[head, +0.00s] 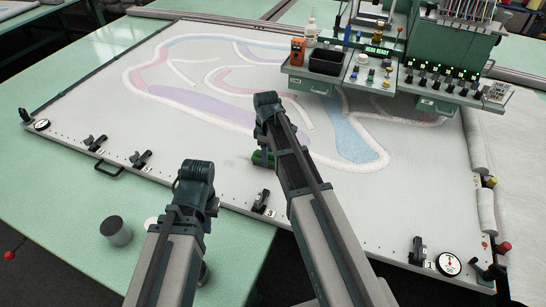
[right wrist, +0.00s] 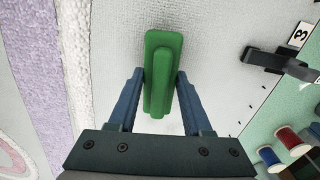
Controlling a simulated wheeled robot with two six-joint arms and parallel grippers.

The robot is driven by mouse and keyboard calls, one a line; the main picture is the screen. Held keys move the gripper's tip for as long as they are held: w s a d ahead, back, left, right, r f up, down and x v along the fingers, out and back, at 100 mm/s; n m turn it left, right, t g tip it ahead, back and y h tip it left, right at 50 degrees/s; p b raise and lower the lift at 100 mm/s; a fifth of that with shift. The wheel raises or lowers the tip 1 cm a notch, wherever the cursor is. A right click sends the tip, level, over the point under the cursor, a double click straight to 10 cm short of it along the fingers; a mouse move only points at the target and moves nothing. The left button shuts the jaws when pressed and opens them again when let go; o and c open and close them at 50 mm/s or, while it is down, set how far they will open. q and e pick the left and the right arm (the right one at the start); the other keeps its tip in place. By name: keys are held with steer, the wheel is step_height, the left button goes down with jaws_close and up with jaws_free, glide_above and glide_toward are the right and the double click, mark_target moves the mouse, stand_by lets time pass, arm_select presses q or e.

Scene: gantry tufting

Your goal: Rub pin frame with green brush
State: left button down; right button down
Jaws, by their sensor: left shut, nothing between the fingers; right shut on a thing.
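The pin frame (head: 335,238) is a large flat frame with pale cloth bearing pink, purple and blue tufted shapes; it fills the middle of the head view. My right gripper (right wrist: 159,78) is shut on the green brush (right wrist: 163,62), whose long body lies between the two blue fingers. In the head view the green brush (head: 263,158) shows beside my right arm, over plain cloth near the frame's front edge. I cannot tell whether it touches the cloth. My left gripper (head: 212,207) is shut and empty near the front edge, its fingers mostly hidden by my arm.
Black clamps (head: 140,159) and a dial (head: 449,264) line the front rim. A green gantry machine with a control panel (head: 378,75) hangs over the back right. Thread spools (right wrist: 288,138) lie beyond the rim.

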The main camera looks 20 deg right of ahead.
mark_target(256, 152)
steer(key=shift+w+a, duration=0.7)
steer(key=shift+a, duration=0.15)
steer(key=shift+w+a, duration=0.65)
steer(key=shift+a, duration=0.2)
steer(key=shift+a, duration=0.1)
arm_select(q)
steer(key=shift+f, duration=0.1)
arm_select(e)
steer(key=shift+w+a+f, duration=0.1)
steer(key=shift+w+a, duration=0.4)
steer(key=shift+a, duration=0.2)
steer(key=shift+w+a, duration=0.5)
steer(key=shift+a, duration=0.15)
steer(key=shift+w+a, duration=1.25)
steer(key=shift+a, duration=0.25)
steer(key=shift+w+a, duration=0.55)
steer(key=shift+a, duration=0.2)
steer(key=shift+w+a, duration=0.5)
steer(key=shift+a, duration=0.2)
